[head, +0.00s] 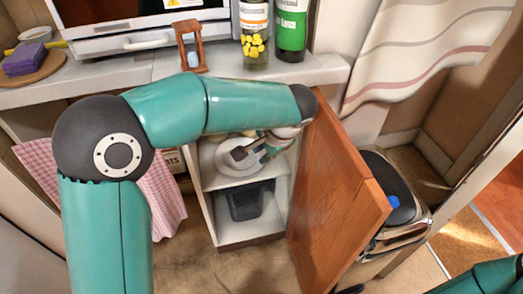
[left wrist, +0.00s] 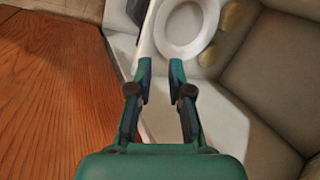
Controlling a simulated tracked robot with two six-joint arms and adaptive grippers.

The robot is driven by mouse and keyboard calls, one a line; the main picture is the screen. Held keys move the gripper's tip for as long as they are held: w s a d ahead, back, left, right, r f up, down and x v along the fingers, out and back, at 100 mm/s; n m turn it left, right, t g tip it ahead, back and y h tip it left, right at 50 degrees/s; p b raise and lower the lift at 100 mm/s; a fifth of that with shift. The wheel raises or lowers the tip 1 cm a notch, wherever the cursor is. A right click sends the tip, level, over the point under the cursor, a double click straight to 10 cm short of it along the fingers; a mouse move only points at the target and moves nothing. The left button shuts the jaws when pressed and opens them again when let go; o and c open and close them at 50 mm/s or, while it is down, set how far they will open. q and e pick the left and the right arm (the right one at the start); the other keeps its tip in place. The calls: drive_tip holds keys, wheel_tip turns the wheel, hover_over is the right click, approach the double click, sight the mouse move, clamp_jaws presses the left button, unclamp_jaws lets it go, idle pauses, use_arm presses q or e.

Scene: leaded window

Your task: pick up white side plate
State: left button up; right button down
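A white side plate (head: 226,166) lies on the upper shelf inside the open cabinet. In the left wrist view the plate (left wrist: 186,25) is beyond the fingertips, slightly right of centre, its top cut by the frame edge. My left gripper (head: 247,153) reaches into the cabinet, its fingers over the plate in the head view, partly hidden by my own arm. In the left wrist view the left gripper (left wrist: 160,70) is open, with nothing between its fingers. My right gripper is out of view; only a teal piece of my right arm shows at the lower right.
The open wooden cabinet door (head: 335,195) stands close to the right of my left arm. A dark bin (head: 250,202) is on the lower shelf. The counter (head: 150,70) above holds an hourglass (head: 189,47), a jar (head: 254,40) and a green bottle (head: 291,28). Roundish items (left wrist: 238,14) lie beside the plate.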

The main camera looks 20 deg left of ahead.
sight(249, 172)
use_arm(q)
drive_tip(key=b+x, duration=0.4)
drive_tip(key=x, duration=1.2)
drive_tip(key=shift+f, duration=0.1)
clamp_jaws()
